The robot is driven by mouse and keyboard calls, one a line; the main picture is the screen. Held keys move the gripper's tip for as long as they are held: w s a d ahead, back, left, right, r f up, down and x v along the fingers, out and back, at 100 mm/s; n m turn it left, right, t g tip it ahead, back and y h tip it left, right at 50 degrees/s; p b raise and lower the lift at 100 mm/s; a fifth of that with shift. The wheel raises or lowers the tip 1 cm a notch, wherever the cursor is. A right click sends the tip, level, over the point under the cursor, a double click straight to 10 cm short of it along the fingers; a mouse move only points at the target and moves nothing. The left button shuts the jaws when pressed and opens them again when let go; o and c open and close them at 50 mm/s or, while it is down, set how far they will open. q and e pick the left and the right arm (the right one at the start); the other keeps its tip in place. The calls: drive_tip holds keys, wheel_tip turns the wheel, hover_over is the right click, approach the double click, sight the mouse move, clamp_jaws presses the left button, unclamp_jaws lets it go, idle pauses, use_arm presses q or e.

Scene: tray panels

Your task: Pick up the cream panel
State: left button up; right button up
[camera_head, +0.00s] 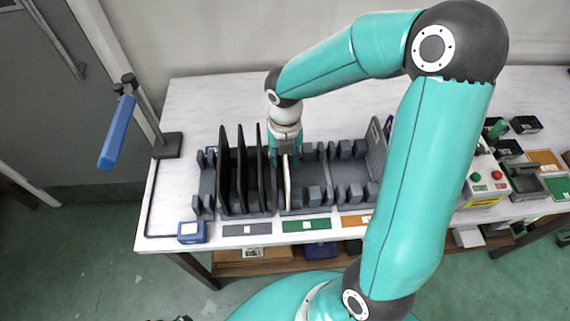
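The cream panel (287,186) is thin and stands upright, edge-on, in the grey slotted rack (318,210), just right of several black panels (240,175). My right gripper (285,158) points down over the top of the cream panel, with its fingers at the panel's upper end. The panel's top is partly hidden by the gripper, and I cannot tell whether the fingers touch it or are closed on it. My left gripper is not in view.
A grey panel (376,150) stands at the rack's right end. Grey, green (306,225) and orange labels line the table's front. A blue lever (117,132) on a post stands at the left. A control box (484,182) and small bins are at the right. The table behind the rack is clear.

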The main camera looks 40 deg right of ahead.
drive_tip(key=c, duration=0.7)
clamp_jaws()
drive_tip(key=shift+r, duration=0.1)
